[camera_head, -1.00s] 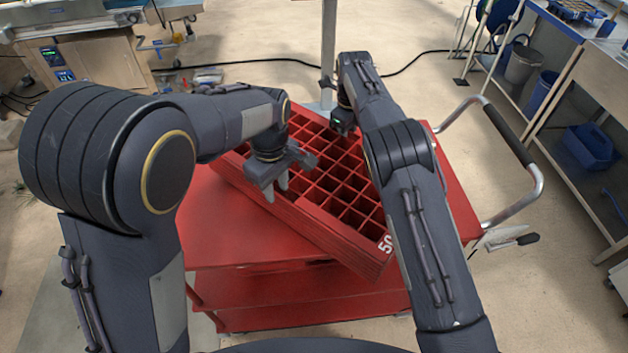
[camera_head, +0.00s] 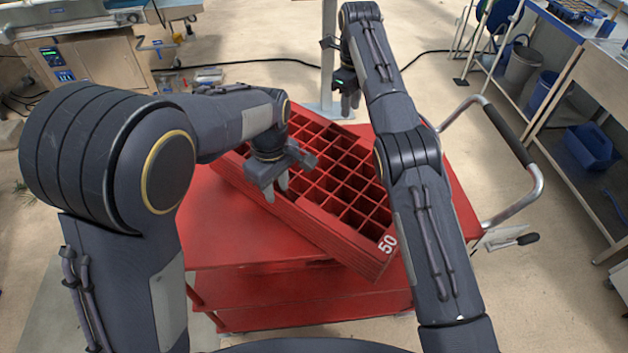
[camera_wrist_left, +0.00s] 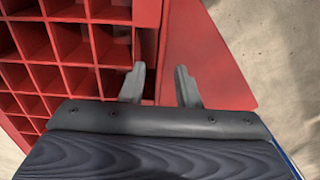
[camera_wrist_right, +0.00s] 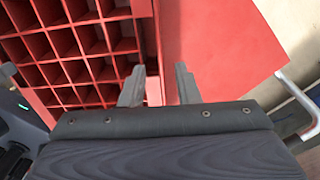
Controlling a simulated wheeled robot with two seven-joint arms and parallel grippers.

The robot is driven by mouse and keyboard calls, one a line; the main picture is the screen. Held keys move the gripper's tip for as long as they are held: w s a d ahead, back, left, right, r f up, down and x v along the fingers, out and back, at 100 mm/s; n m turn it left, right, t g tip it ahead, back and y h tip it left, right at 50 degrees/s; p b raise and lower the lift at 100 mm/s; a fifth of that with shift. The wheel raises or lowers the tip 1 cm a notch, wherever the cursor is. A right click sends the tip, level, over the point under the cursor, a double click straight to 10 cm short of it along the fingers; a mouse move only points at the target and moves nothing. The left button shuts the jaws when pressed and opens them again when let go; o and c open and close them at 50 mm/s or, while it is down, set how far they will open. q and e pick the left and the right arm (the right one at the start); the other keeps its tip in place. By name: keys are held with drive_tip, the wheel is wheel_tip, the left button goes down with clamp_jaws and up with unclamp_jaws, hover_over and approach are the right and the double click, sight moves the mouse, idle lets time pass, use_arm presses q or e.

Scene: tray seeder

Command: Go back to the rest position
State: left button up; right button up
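My left gripper (camera_head: 277,188) is over the near left side of a red tray (camera_head: 318,215) with a grid of square cells and the number 50 on its front corner. My right gripper (camera_head: 347,108) is above the far end of the tray. The tray sits at an angle on a red cart (camera_head: 225,235).
The cart has a curved handle (camera_head: 515,140) at its right. A workbench with a blue bin (camera_head: 592,147) stands at the far right. Another bench (camera_head: 90,65) is at the back left. A grey post (camera_head: 328,55) stands behind the cart, and a cable crosses the floor.

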drive_tip(key=shift+d, duration=0.1)
